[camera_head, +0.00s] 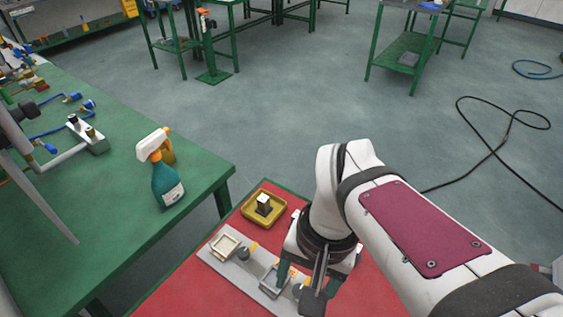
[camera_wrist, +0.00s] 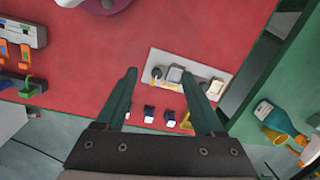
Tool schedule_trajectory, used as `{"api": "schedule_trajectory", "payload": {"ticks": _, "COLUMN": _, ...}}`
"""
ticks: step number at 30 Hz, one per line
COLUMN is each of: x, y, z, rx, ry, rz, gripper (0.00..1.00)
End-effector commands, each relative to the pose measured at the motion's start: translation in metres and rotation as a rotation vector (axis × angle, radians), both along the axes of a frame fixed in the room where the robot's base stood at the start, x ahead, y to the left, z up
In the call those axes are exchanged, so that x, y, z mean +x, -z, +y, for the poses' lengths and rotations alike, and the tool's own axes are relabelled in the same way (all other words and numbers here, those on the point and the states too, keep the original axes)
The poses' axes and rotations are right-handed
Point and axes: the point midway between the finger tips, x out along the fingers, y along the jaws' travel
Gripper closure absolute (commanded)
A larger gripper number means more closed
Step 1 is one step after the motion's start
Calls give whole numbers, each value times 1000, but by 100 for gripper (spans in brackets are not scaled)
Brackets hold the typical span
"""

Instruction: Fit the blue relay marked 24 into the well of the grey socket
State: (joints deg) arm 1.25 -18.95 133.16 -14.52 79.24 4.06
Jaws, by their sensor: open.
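A cream socket (camera_head: 226,245) is on the same plate. My gripper (camera_head: 301,284) is open and empty above the plate; its fingers spread in the wrist view (camera_wrist: 158,72).
A yellow tray (camera_head: 248,215) holding a dark block with a white top (camera_head: 264,203) sits beyond the plate. A spray bottle (camera_head: 167,184) stands on the green bench (camera_head: 110,215). Round knobs on the plate flank the sockets. My arm hides the red table's right side.

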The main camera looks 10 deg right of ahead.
Motion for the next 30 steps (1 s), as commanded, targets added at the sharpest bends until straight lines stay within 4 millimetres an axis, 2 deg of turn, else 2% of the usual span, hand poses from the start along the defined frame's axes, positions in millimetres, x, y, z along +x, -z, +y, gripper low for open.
{"api": "schedule_trajectory", "payload": {"ticks": 1, "x": 43, "y": -5, "z": -7, "rx": -17, "ry": 34, "rz": 10, "gripper": 30}}
{"api": "schedule_trajectory", "payload": {"ticks": 2, "x": 71, "y": -7, "z": -12, "rx": -30, "ry": 57, "rz": 11, "gripper": 30}}
{"api": "schedule_trajectory", "payload": {"ticks": 3, "x": 107, "y": -5, "z": -19, "rx": -46, "ry": 87, "rz": 13, "gripper": 30}}
{"api": "schedule_trajectory", "payload": {"ticks": 6, "x": 185, "y": 13, "z": -37, "rx": -84, "ry": 158, "rz": 11, "gripper": 30}}
{"api": "schedule_trajectory", "payload": {"ticks": 9, "x": 237, "y": 38, "z": -52, "rx": -111, "ry": 209, "rz": 8, "gripper": 30}}
{"api": "schedule_trajectory", "payload": {"ticks": 10, "x": 247, "y": 44, "z": -55, "rx": -117, "ry": 220, "rz": 6, "gripper": 30}}
{"api": "schedule_trajectory", "payload": {"ticks": 12, "x": 263, "y": 55, "z": -60, "rx": -126, "ry": 238, "rz": 4, "gripper": 30}}
{"api": "schedule_trajectory", "payload": {"ticks": 14, "x": 269, "y": 63, "z": -62, "rx": -129, "ry": 244, "rz": 3, "gripper": 30}}
{"api": "schedule_trajectory", "payload": {"ticks": 17, "x": 270, "y": 84, "z": -62, "rx": -131, "ry": 244, "rz": 5, "gripper": 30}}
{"api": "schedule_trajectory", "payload": {"ticks": 21, "x": 269, "y": 126, "z": -62, "rx": -130, "ry": 245, "rz": 6, "gripper": 30}}
{"api": "schedule_trajectory", "payload": {"ticks": 24, "x": 269, "y": 149, "z": -61, "rx": -130, "ry": 245, "rz": 4, "gripper": 30}}
{"api": "schedule_trajectory", "payload": {"ticks": 30, "x": 270, "y": 178, "z": -61, "rx": -130, "ry": 244, "rz": 4, "gripper": 30}}
